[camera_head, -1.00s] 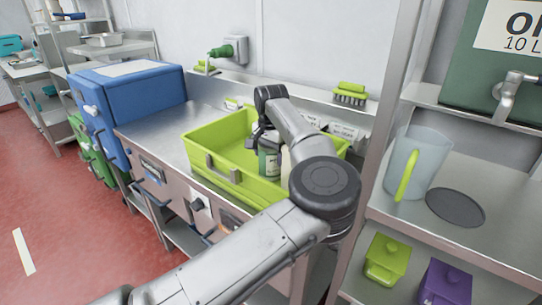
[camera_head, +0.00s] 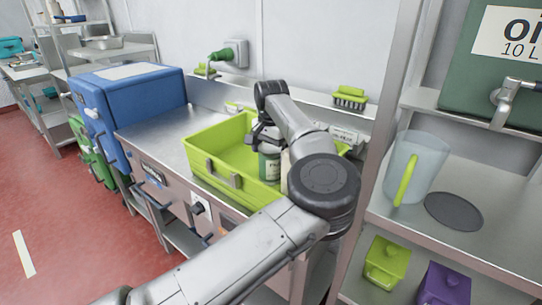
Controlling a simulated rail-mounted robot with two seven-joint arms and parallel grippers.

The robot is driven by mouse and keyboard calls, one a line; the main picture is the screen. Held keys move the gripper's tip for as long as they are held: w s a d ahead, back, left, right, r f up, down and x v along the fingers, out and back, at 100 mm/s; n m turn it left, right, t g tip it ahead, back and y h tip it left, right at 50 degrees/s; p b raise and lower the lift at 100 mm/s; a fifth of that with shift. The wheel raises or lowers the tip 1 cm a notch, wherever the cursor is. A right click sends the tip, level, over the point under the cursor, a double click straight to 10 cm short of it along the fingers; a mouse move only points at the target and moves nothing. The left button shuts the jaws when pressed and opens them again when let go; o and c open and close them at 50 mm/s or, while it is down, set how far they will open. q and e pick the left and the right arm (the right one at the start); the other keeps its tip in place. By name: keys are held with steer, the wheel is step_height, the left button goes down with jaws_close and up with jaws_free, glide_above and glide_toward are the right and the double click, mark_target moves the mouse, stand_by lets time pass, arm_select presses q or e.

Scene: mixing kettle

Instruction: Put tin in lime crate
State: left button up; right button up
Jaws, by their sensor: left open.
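The lime crate (camera_head: 205,167) stands on the steel counter in the middle of the view. A green tin with a pale label (camera_head: 270,166) is upright inside the crate's outline, towards its right part. My left gripper (camera_head: 265,143) is at the top of the tin, and its jaws are open. The arm hides part of the crate and what lies behind it. A pale item beside the tin is mostly hidden by the arm. My right gripper is not in view.
A blue box (camera_head: 135,95) stands left of the crate. On the right, a shelf holds a clear jug with a lime handle (camera_head: 415,165) and a dark disc (camera_head: 454,210). A lime brush (camera_head: 350,96) lies on the back ledge. The counter left of the crate is clear.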

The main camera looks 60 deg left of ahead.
arm_select(q)
step_height(320, 180, up, 10)
steer(key=p, duration=0.3)
steer(key=shift+f, duration=0.15)
stand_by(0.4)
